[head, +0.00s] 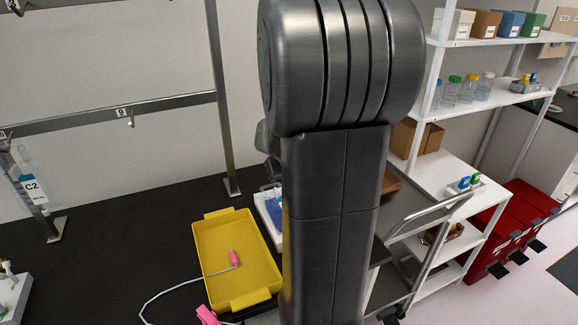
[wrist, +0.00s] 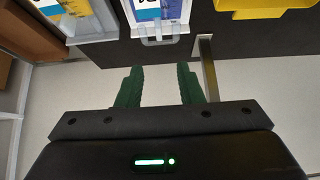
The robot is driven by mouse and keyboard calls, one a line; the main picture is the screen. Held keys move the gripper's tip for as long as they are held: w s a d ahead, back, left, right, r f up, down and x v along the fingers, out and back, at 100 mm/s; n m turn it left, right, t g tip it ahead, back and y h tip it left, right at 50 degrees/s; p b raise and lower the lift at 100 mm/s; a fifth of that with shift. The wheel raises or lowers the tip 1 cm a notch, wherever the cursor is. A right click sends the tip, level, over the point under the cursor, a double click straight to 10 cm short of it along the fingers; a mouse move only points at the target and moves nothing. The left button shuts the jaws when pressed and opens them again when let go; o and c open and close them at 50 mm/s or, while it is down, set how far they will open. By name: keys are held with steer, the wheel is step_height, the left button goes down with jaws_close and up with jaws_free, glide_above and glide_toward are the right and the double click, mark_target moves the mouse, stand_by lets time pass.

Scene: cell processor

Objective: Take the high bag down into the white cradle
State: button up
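A white cradle-like holder (head: 262,204) with a blue item (head: 275,214) stands on the dark bench, partly hidden behind my arm. In the wrist view a white holder (wrist: 188,26) with blue-and-white labelled contents (wrist: 160,9) is at the top centre, cut off by the frame. A clear handle-like part shows at its near edge. My gripper (wrist: 157,72) is open and empty, its green fingers apart below that holder and not touching it. The head view hides my gripper. I cannot pick out the high bag for sure; the hook marked 9 (head: 130,122) is empty.
A metal rail frame (head: 170,104) stands behind, with a C2 label (head: 32,187) at left. White shelves (head: 440,175) and red bins (head: 520,215) stand at right.

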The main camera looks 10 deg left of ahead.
steer(key=v, duration=0.8)
steer(key=shift+b, duration=0.3)
steer(key=p+x, duration=0.1)
steer(key=x, duration=1.2)
steer(key=shift+w+a+f, duration=0.15)
steer(key=shift+f, duration=0.15)
steer(key=shift+r+p, duration=0.4)
steer(key=shift+p, duration=0.2)
